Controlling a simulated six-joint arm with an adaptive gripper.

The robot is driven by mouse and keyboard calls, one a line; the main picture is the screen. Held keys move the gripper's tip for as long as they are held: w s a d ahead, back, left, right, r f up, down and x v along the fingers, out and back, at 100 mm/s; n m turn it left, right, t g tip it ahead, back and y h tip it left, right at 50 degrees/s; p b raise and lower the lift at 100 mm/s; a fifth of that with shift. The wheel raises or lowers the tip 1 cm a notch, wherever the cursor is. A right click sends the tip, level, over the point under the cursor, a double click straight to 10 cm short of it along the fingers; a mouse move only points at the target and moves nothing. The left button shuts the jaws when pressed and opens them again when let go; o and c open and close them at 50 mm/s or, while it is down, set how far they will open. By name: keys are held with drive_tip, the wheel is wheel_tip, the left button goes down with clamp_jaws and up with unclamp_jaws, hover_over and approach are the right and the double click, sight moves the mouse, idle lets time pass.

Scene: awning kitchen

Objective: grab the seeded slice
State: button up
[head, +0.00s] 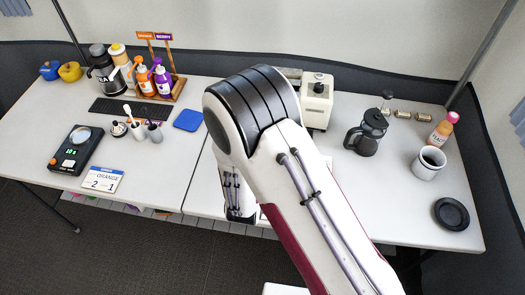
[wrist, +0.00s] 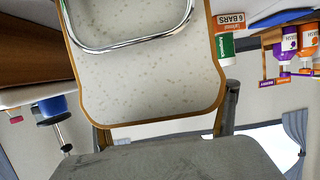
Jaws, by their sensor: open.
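The seeded slice (wrist: 150,75) fills the middle of the wrist view, pale with small specks and a brown crust edge. A shiny metal loop (wrist: 135,45) crosses its upper part. My gripper (wrist: 166,118) is open at the slice's lower edge in that view, with grey parts on either side of it. I cannot tell whether they touch the slice. In the head view my arm hides the slice and the gripper's fingers.
A cream appliance (head: 317,101) stands just right of my arm. A dark glass coffee pot (head: 367,134), a white mug (head: 428,163) and a black lid (head: 451,213) are farther right. A bottle rack (head: 172,92), blue mat (head: 188,120) and black scale (head: 75,148) are left.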

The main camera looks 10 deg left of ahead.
drive_tip(key=shift+w, duration=0.1)
idle(0.4)
drive_tip(key=c, duration=0.9)
drive_tip(key=shift+c, duration=0.2)
drive_tip(key=shift+r, duration=0.15)
drive_tip(key=shift+r, duration=4.8)
